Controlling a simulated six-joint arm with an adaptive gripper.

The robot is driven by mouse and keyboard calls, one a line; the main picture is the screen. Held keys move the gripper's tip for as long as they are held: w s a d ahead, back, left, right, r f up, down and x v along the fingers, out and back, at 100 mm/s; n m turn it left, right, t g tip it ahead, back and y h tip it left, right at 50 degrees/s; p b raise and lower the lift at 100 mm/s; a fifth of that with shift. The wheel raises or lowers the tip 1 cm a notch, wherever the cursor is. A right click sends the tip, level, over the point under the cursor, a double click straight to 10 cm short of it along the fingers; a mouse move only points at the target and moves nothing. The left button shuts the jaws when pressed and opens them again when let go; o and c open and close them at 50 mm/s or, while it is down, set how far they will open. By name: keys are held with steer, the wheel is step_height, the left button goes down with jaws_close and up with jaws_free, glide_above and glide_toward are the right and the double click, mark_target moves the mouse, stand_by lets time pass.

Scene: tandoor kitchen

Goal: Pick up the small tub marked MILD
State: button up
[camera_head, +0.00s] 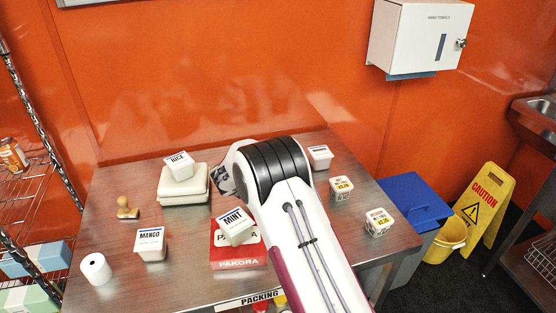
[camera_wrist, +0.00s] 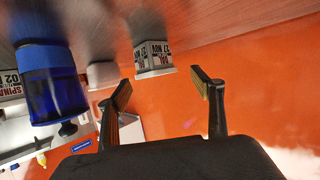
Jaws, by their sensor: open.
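I cannot read MILD on any tub. Small white tubs with yellow-marked labels stand on the right of the table, one (camera_head: 341,188) behind the other (camera_head: 377,222); their words are too small to read. A white tub with a dark label (camera_head: 319,157) stands at the back right, also unreadable. My gripper (camera_wrist: 163,88) is open and empty in the wrist view, which looks upside down. A tub with date labels reading 27 NOV (camera_wrist: 153,58) shows beyond the fingers, apart from them.
The MINT tub (camera_head: 236,226) sits tilted on the red PAKORA box (camera_head: 239,257). The RICE tub (camera_head: 179,166) is on white boxes (camera_head: 183,190). The MANGO tub (camera_head: 150,243), paper roll (camera_head: 96,268) and stamp (camera_head: 127,208) are left. A blue cylinder (camera_wrist: 52,85) is near in the wrist view.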

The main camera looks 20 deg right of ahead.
steer(key=shift+d, duration=0.1)
steer(key=shift+w+d+f, duration=0.35)
steer(key=shift+w+d, duration=0.05)
steer(key=shift+d, duration=0.2)
steer(key=shift+w+d+f, duration=0.35)
steer(key=shift+w+d, duration=0.05)
steer(key=shift+d, duration=0.2)
steer(key=shift+x, duration=1)
steer(key=c, duration=1)
